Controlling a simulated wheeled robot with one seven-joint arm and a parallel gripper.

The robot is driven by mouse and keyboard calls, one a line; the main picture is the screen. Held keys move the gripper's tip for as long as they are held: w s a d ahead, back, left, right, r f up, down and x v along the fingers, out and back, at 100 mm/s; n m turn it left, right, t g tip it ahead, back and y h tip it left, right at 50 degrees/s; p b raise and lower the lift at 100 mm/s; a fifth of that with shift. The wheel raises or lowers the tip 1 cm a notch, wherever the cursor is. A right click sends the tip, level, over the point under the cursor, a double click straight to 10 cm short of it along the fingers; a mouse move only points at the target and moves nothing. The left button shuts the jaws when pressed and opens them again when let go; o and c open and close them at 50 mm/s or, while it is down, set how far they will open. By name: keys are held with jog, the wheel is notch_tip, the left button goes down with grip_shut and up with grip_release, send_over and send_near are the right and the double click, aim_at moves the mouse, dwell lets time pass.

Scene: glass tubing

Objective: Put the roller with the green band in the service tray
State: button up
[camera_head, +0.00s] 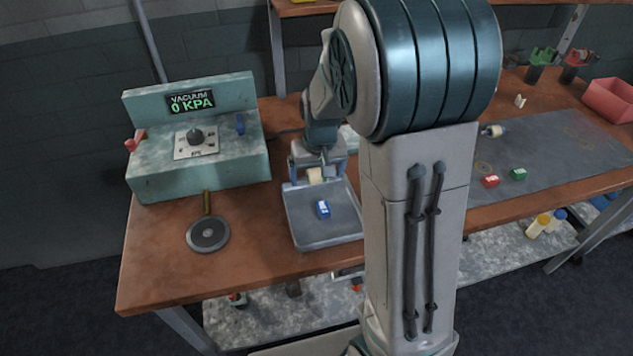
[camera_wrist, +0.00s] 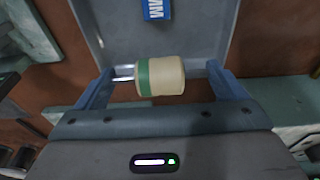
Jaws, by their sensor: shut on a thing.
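The roller with the green band (camera_wrist: 165,77) is a cream cylinder with a green ring near its left end and a metal pin. My gripper (camera_wrist: 162,82) is shut on it, with one blue finger at each end, in the wrist view. In the head view the cream roller (camera_head: 315,175) shows between the fingers of my gripper (camera_head: 317,178), over the back edge of the service tray. The service tray (camera_head: 327,236) is grey-blue and shallow, and a blue labelled block (camera_head: 323,209) lies in it. I cannot tell whether the roller touches the tray.
A vacuum station (camera_head: 200,160) stands left of the tray. A round dark disc with a handle (camera_head: 208,234) lies in front of it. At right, a grey mat (camera_head: 560,150) holds a red block (camera_head: 490,181), a green block (camera_head: 518,174) and another roller (camera_head: 494,130). My arm hides the bench's middle.

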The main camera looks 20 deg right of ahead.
aim_at(317, 183)
jog(key=shift+f, duration=2.05)
jog(key=shift+f, duration=0.1)
jog(key=o, duration=0.6)
jog(key=shift+f, duration=0.1)
jog(key=shift+c, duration=0.2)
jog(key=shift+o, duration=0.7)
jog(key=shift+r, duration=0.45)
notch_tip(317, 183, up, 10)
jog(key=s+r, duration=0.1)
jog(key=s, duration=0.1)
jog(key=s+r+t, duration=0.1)
jog(key=s+r, duration=0.2)
jog(key=s, duration=1.5)
jog(key=shift+r, duration=0.15)
jog(key=shift+w, duration=0.1)
